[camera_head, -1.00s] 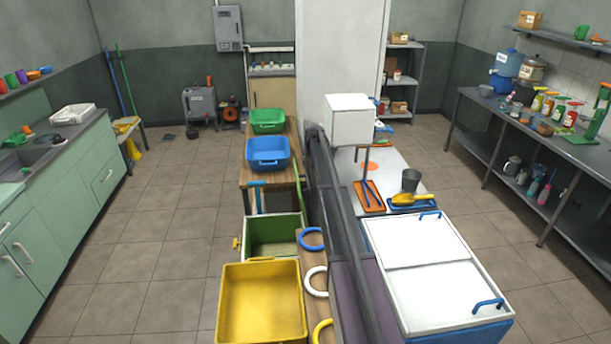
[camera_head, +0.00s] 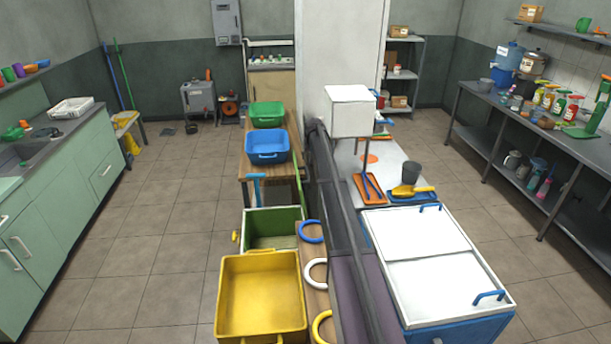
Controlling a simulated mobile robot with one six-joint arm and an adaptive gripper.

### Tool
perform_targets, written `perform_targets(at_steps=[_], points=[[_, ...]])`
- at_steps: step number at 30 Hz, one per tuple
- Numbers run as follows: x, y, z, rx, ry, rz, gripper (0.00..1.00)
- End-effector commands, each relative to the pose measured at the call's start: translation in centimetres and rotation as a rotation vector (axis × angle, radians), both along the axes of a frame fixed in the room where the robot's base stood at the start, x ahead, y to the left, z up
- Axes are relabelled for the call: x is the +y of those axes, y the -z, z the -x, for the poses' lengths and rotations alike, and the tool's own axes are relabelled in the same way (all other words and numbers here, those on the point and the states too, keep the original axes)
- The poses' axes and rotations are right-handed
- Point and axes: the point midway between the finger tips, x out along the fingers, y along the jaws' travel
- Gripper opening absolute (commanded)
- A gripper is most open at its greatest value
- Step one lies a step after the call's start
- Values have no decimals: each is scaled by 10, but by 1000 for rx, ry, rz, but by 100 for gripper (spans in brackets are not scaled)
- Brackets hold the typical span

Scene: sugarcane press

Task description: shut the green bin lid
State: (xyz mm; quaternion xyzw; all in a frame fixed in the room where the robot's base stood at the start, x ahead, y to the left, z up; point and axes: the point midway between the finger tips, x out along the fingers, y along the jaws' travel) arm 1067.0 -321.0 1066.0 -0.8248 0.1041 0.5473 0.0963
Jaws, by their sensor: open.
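The green bin (camera_head: 272,216) stands low behind the yellow bin, left of the dark central barrier. Its top is open and I see into its green inside. A yellow knob (camera_head: 236,236) sticks out at its left side. I cannot make out a separate lid for certain. The yellow bin in front hides the green bin's near side. My gripper is not in this view.
The open yellow bin (camera_head: 262,262) stands in front. Blue (camera_head: 267,157) and green (camera_head: 267,123) tubs sit on a wooden table behind. Coloured rings (camera_head: 311,231) hang beside the barrier. A white-topped chest (camera_head: 445,285) is at right. Tiled floor (camera_head: 160,230) at left is clear.

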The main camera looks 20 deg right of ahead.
Motion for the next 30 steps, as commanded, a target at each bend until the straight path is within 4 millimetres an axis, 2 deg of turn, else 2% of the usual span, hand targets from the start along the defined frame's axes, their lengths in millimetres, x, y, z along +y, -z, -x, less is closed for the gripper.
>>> perform_targets(at_steps=[1,30], points=[[0,8,-3,0,0,0,60],[-4,83,-34,0,-1,-1,60]])
